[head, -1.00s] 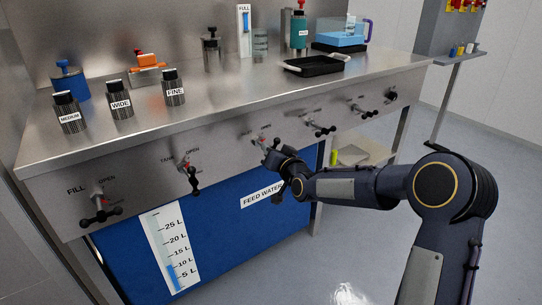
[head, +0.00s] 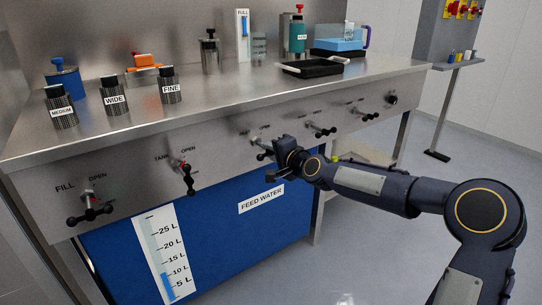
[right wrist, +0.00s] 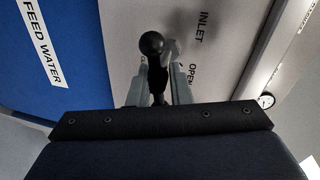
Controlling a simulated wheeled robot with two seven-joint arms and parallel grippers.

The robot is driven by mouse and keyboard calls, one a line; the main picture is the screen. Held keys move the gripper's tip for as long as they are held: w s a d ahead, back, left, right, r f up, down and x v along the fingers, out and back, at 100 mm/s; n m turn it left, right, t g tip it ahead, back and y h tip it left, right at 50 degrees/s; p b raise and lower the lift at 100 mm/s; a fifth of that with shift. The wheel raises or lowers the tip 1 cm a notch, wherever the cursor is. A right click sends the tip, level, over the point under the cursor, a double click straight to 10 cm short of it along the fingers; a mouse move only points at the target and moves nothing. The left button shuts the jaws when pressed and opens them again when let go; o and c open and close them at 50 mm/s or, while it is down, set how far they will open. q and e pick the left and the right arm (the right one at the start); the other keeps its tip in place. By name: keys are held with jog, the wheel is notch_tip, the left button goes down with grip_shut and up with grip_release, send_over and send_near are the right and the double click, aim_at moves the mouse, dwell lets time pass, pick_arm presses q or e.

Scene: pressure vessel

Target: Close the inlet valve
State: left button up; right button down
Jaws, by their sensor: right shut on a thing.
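The inlet valve (head: 260,143) is on the steel front panel, the third valve from the left. Its black handle with a ball knob (right wrist: 152,43) points away from me in the right wrist view, beside the INLET and OPEN lettering. My right gripper (head: 272,153) is at this valve, and its two grey fingers (right wrist: 160,85) are shut on the handle's dark stem, one on each side. The gripper hides part of the handle in the head view. My left gripper is not in view.
The tank valve (head: 187,175) and fill valve (head: 87,208) are to the left, and more valves (head: 320,130) are close on the right. The blue feed water tank (head: 240,230) is below the panel. Bottles and a black tray (head: 312,67) stand on the bench top (head: 220,85).

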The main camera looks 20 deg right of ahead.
jog(key=shift+d+f+m+y+b, duration=0.2)
jog(key=shift+f+m+y+b, duration=0.15)
jog(key=shift+f+m, duration=0.25)
jog(key=shift+a, duration=0.1)
jog(key=c, duration=1.5)
grip_release()
jog(key=shift+c, duration=0.2)
jog(key=shift+r, duration=0.2)
jog(key=shift+r, duration=0.15)
jog(key=v, duration=0.7)
jog(key=shift+s, duration=0.35)
jog(key=shift+r, duration=0.15)
